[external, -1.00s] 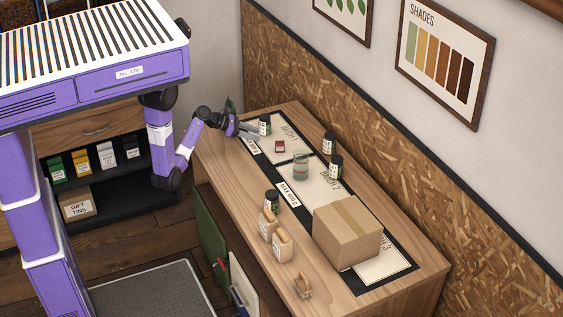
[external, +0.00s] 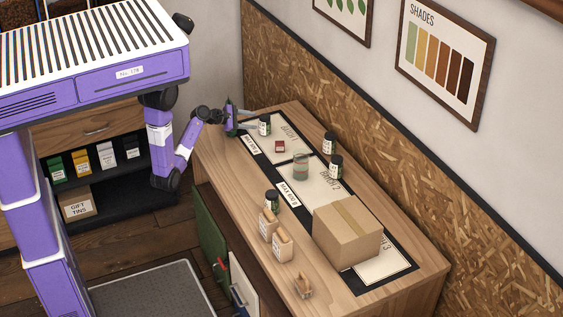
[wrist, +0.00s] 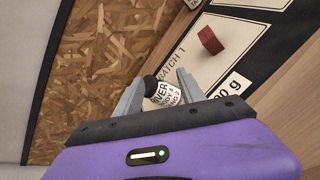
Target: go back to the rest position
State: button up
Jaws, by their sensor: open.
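My gripper (external: 252,119) is at the far left end of the wooden workbench, beside a dark-lidded jar with a white label (external: 264,125). In the wrist view my gripper (wrist: 158,76) has its two fingers apart. The same jar (wrist: 164,94) shows between the fingers in that view, but I cannot tell how far beyond them it stands. In the external view the jar stands upright on the mat near the "Batch 1" card (external: 286,133). A small red block (external: 280,146) lies on that card and also shows in the wrist view (wrist: 210,40).
The bench (external: 228,162) also holds a glass jar (external: 300,166), more dark-lidded jars (external: 336,167), paper bags (external: 282,246) and a large cardboard box (external: 346,232). A chipboard panel (external: 400,170) runs along the back. The bench's front left surface is clear.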

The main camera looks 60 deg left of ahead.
jog(key=s+d+r+m, duration=0.1)
jog(key=s+d+m, duration=0.5)
jog(key=s+m, duration=0.3)
jog(key=s+d+r+m, duration=0.1)
jog(key=s+d+m, duration=0.5)
jog(key=s+m, duration=0.3)
jog(key=s+d+r+m+t+y, duration=0.1)
jog(key=s+d+m, duration=0.6)
jog(key=s+m, duration=0.2)
jog(key=shift+s, duration=0.75)
